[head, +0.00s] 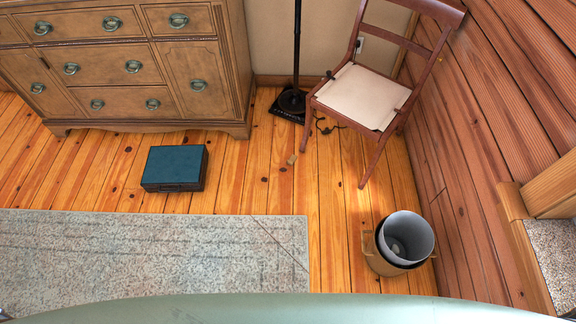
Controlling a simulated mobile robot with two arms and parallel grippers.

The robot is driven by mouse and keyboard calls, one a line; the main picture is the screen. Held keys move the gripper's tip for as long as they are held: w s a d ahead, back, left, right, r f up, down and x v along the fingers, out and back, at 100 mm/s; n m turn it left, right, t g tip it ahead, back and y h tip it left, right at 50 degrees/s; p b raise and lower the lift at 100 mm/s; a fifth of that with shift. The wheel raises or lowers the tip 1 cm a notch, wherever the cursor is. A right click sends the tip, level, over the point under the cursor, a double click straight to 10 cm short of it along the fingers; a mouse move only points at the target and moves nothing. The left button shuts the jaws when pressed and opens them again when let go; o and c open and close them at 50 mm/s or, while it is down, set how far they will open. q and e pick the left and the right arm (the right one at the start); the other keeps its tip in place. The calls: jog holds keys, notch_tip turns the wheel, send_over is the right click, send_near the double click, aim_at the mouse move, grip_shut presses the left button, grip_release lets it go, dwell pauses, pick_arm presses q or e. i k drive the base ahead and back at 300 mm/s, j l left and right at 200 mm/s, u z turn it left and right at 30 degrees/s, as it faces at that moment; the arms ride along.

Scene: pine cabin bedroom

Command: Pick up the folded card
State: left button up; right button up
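A small tan piece (291,159) lies on the plank floor between the dresser and the chair. It may be the folded card, but it is too small to tell for sure. No other card shows. Neither of my grippers can be made out; only slivers of dark parts show at the bottom left and right corners.
A dark teal box (175,167) sits on the floor before the wooden dresser (110,55). A grey rug (150,250) lies nearer. A chair (362,97), a black stand (292,100) and a grey-lined bucket (378,262) stand right. Bare floor lies between.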

aim_at(292, 159)
jog(key=i+j, duration=0.3)
jog(key=i+j+z, duration=0.1)
jog(key=i+j, duration=0.15)
jog(key=i, duration=0.3)
